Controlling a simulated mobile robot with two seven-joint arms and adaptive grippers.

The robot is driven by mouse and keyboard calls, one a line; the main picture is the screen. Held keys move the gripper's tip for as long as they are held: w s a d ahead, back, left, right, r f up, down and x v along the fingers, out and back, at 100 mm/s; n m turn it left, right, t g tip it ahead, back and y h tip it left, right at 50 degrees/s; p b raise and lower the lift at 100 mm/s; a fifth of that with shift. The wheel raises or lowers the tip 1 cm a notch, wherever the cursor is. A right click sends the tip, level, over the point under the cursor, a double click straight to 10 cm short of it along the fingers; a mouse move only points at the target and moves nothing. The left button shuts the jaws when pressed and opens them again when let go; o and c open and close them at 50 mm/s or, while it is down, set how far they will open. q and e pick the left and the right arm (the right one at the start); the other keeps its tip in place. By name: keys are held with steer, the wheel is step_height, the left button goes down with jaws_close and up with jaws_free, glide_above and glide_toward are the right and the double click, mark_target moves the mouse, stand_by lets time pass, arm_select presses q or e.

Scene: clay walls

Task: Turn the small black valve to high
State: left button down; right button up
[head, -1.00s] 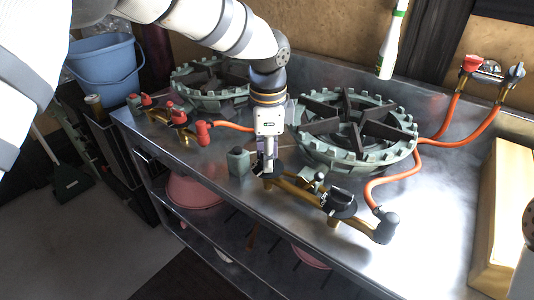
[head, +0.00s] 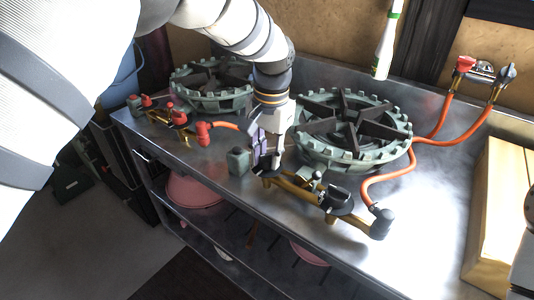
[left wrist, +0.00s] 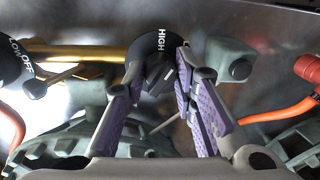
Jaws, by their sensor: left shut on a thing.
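The small black valve (left wrist: 152,52) is a round black dial with a raised handle, at the left end of the brass pipe in front of the right burner. The word HIGH shows on its dial in the left wrist view. My left gripper (head: 264,164) points down at it, and its purple-padded fingers (left wrist: 160,88) are shut on its handle, one on each side. In the head view the gripper mostly covers this valve. A second black valve (head: 340,198), marked LOW and OFF, sits at the pipe's other end. My right gripper is not in view.
The right burner (head: 355,155) stands close behind the pipe. A green block (head: 238,162) stands just left of the gripper. Orange hoses (head: 375,182) cross the metal counter. A wooden block (head: 505,205) is at the right. The counter's front edge is near.

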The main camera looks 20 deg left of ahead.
arm_select(q)
steer(key=n, duration=0.5)
steer(key=shift+n, duration=0.3)
steer(key=shift+f+n, duration=0.1)
steer(key=shift+n, duration=0.2)
steer(key=c, duration=1.3)
jaws_free()
step_height(320, 180, up, 12)
steer(key=shift+d, duration=0.35)
steer(key=shift+w, duration=0.1)
